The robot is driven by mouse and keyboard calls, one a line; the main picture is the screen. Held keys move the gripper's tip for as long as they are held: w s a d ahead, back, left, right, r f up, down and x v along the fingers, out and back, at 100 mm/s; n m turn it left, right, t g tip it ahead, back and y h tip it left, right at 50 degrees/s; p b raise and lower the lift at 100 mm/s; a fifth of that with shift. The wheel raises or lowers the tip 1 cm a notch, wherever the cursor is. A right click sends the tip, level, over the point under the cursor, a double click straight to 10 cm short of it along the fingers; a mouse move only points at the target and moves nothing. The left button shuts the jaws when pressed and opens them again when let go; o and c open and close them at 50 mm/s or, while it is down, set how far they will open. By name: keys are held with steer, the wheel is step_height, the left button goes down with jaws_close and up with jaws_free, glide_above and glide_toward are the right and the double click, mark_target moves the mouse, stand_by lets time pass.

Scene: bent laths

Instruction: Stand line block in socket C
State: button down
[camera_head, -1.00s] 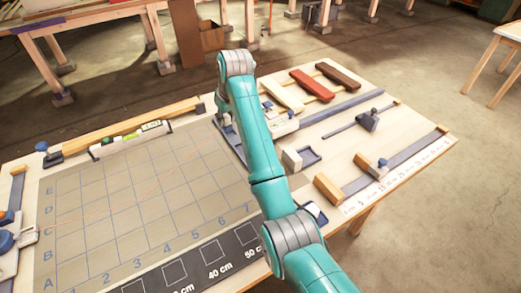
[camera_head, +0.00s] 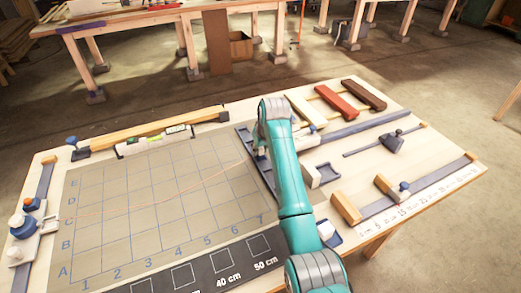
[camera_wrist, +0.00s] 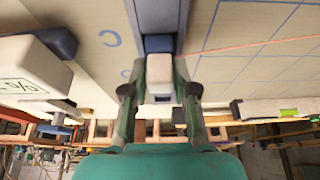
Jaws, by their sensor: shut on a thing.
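My gripper (camera_wrist: 160,88) is shut on a small white block (camera_wrist: 160,70) with a blue inset, which I take for the line block. A dark blue rail (camera_wrist: 160,12) lies directly beyond it in the wrist view. A blue letter C shows on the mat beside that rail. In the head view my arm hides the gripper and block near the right rail (camera_head: 244,137) of the grid mat (camera_head: 150,200). A thin pinkish line (camera_head: 140,205) crosses the mat toward the gripper. I cannot tell whether the block touches the rail or a socket.
A left rail holds a white carriage (camera_head: 25,228). A large pale block (camera_wrist: 28,72) with dark markings is close beside the gripper in the wrist view. Wooden, red and brown bars (camera_head: 335,102) lie at the back right. A spirit level (camera_head: 150,142) is behind the mat.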

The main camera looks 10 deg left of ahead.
steer(key=shift+f, duration=0.25)
steer(key=shift+f, duration=0.15)
steer(key=c, duration=0.9)
jaws_free()
steer(key=v, duration=1.2)
steer(key=shift+a, duration=0.1)
